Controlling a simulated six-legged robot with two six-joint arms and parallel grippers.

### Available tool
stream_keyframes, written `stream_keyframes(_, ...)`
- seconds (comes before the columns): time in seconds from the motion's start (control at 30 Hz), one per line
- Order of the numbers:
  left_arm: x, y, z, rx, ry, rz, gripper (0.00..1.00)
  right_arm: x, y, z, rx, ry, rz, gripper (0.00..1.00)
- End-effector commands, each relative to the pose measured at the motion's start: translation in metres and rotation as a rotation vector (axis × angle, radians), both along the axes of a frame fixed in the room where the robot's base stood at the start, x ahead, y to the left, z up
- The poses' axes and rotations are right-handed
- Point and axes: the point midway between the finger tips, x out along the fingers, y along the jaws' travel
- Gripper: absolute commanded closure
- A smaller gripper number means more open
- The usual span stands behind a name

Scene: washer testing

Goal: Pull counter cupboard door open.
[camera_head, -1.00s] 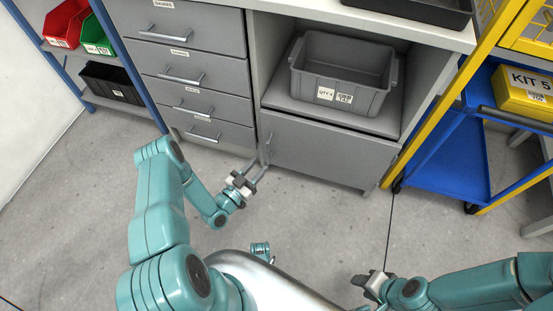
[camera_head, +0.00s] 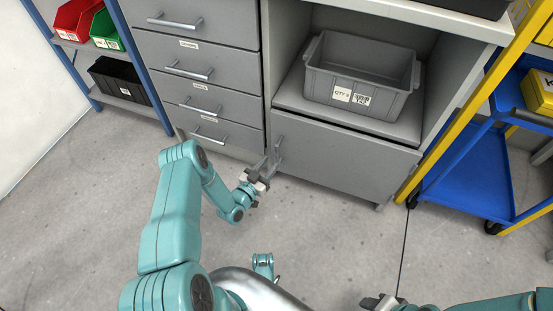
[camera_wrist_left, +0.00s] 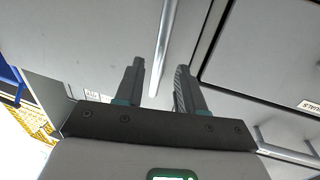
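The grey counter cupboard door (camera_head: 345,165) is below the open shelf in the head view. It appears closed or nearly so. Its upright bar handle (camera_head: 279,148) is near the door's left edge. My left gripper (camera_head: 272,162) is at the handle, low in front of the door. In the left wrist view, the two fingers of my left gripper (camera_wrist_left: 158,82) are spread apart. The handle (camera_wrist_left: 163,45) lines up with the gap between them, with space on both sides. My right gripper (camera_head: 378,302) is at the bottom edge of the head view, partly cut off; its fingers are unclear.
A grey bin (camera_head: 360,80) stands on the shelf above the door. Drawers (camera_head: 205,75) with bar handles are to the left. A blue cart (camera_head: 470,165) and a yellow post (camera_head: 440,130) stand to the right. The floor (camera_head: 320,230) before the door is clear.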

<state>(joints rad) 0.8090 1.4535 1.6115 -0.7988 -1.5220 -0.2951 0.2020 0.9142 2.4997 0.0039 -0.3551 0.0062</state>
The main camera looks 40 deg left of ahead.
Motion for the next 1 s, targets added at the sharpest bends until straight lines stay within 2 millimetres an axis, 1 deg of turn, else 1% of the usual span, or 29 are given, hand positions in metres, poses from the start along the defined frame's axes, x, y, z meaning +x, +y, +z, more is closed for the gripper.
stream_keyframes(0.03,0.012,-0.001,-0.003,0.003,-0.003,-0.004,0.61,0.002,-0.001,-0.008,-0.001,-0.006,-0.002,0.57)
stream_keyframes(0.1,0.025,-0.001,-0.003,0.002,-0.003,-0.003,0.61,0.005,-0.001,-0.012,-0.003,-0.015,-0.004,0.57)
stream_keyframes(0.2,0.039,0.000,-0.002,0.002,-0.002,-0.001,0.61,0.009,-0.002,-0.017,-0.006,-0.029,-0.006,0.57)
stream_keyframes(0.3,0.048,0.000,-0.001,0.001,-0.001,-0.002,0.61,0.012,-0.003,-0.019,-0.008,-0.039,-0.008,0.57)
stream_keyframes(0.4,0.052,0.000,0.000,0.001,0.000,0.000,0.61,0.013,-0.003,-0.019,-0.008,-0.043,-0.008,0.57)
stream_keyframes(0.63,0.052,0.000,0.000,0.000,0.000,0.000,0.61,0.013,-0.003,-0.019,-0.008,-0.043,-0.007,0.57)
stream_keyframes(0.67,0.052,0.000,0.000,0.000,0.000,0.000,0.65,0.013,-0.003,-0.019,-0.008,-0.043,-0.007,0.57)
stream_keyframes(0.7,0.052,0.000,0.000,0.000,0.000,0.000,0.78,0.013,-0.003,-0.019,-0.008,-0.043,-0.007,0.57)
stream_keyframes(0.77,0.052,0.000,0.000,0.000,0.000,0.000,0.97,0.013,-0.003,-0.019,-0.008,-0.043,-0.007,0.57)
stream_keyframes(0.8,0.052,0.000,0.000,0.000,0.000,0.000,1.00,0.013,-0.003,-0.019,-0.008,-0.043,-0.007,0.57)
stream_keyframes(1.0,0.052,0.000,0.000,0.000,0.001,0.001,1.00,0.013,-0.003,-0.019,-0.008,-0.043,-0.007,0.57)
